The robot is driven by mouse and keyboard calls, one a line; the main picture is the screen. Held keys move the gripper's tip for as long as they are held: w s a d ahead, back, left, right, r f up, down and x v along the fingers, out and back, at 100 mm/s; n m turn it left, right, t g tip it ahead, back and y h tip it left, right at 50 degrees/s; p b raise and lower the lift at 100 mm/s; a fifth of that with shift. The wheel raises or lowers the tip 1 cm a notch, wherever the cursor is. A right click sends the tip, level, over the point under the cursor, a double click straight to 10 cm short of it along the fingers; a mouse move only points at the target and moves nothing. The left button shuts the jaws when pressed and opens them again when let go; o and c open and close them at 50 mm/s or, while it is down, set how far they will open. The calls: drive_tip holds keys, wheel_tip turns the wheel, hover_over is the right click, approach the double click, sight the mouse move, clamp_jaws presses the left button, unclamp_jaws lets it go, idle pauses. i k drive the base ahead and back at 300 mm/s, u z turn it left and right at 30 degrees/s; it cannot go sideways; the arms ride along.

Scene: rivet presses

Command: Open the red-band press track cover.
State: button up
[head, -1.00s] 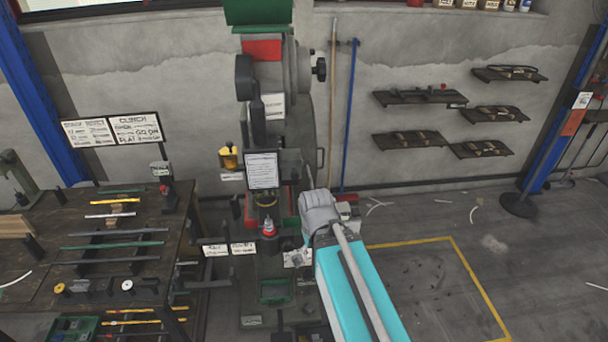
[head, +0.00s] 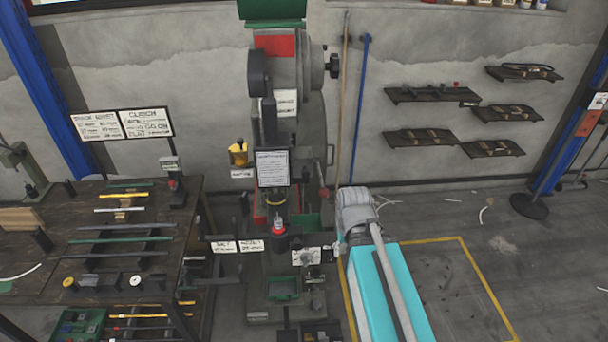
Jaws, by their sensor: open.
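The red-band press (head: 310,120) stands against the wall at the middle of the head view, with a red band (head: 274,45) under a green hopper (head: 272,9). A dark upright piece (head: 269,122) runs down its front to a white notice (head: 272,168). I cannot tell for sure which part is the track cover. My gripper (head: 328,254) is small and partly hidden by my wrist. It is low at the right of the press front, beside a white label (head: 306,256). It looks open and empty, and I cannot make out any contact.
A workbench (head: 45,262) with rods and gauges stands at the left. The yellow-marked floor (head: 455,285) at the right is mostly clear.

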sight(302, 157)
drive_tip(key=k, duration=1.6)
drive_tip(key=u, duration=0.55)
drive_tip(key=i, duration=1)
drive_tip(key=z, duration=0.05)
